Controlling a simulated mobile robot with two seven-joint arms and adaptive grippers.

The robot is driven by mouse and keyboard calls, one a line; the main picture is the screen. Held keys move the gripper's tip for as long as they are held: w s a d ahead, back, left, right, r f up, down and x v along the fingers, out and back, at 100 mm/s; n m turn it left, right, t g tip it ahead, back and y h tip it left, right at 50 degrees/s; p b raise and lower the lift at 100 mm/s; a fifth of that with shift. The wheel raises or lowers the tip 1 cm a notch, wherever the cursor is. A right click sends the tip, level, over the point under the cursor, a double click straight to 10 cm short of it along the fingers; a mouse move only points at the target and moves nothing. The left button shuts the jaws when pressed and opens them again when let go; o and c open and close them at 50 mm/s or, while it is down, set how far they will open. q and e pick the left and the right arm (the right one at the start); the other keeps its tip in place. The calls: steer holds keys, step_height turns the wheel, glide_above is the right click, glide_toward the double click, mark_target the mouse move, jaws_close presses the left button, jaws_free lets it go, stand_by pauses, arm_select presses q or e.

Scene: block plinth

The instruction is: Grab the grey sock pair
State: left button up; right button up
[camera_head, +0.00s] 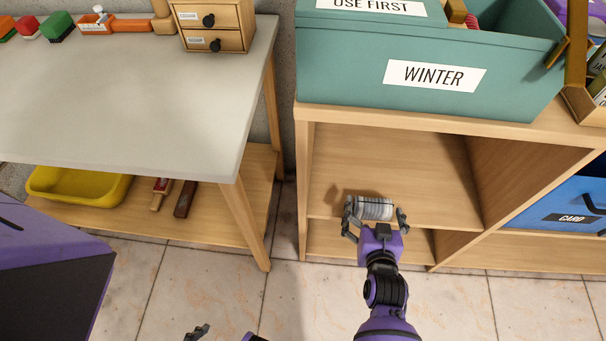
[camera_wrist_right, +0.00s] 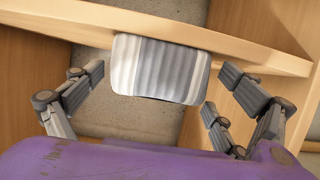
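The grey sock pair (camera_head: 374,208) is a striped grey and white roll at the front edge of the open shelf compartment. It also shows in the right wrist view (camera_wrist_right: 160,69), near the shelf board's edge. My right gripper (camera_head: 375,217) is open, with its fingers apart on either side of the roll. In the right wrist view my right gripper (camera_wrist_right: 168,88) shows gaps between its fingers and the roll on both sides. My left gripper (camera_head: 197,333) shows only in part at the bottom edge; its opening cannot be judged.
The wooden shelf unit (camera_head: 453,125) carries a teal bin (camera_head: 340,65) labelled WINTER. A blue bin (camera_head: 565,203) labelled CARD fills the compartment to the right. At left stands a grey-topped table (camera_head: 130,100) with a yellow tray (camera_head: 75,186) below. Floor in front is clear.

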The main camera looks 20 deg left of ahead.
arm_select(q)
steer(key=shift+w, duration=0.15)
arm_select(e)
steer(key=shift+s+d, duration=0.1)
steer(key=shift+s, duration=0.15)
arm_select(q)
steer(key=w, duration=0.2)
steer(key=shift+w+d+t, duration=0.3)
steer(key=shift+w, duration=0.05)
arm_select(e)
steer(key=v, duration=1.1)
steer(key=shift+s+r, duration=0.2)
steer(key=shift+s, duration=0.05)
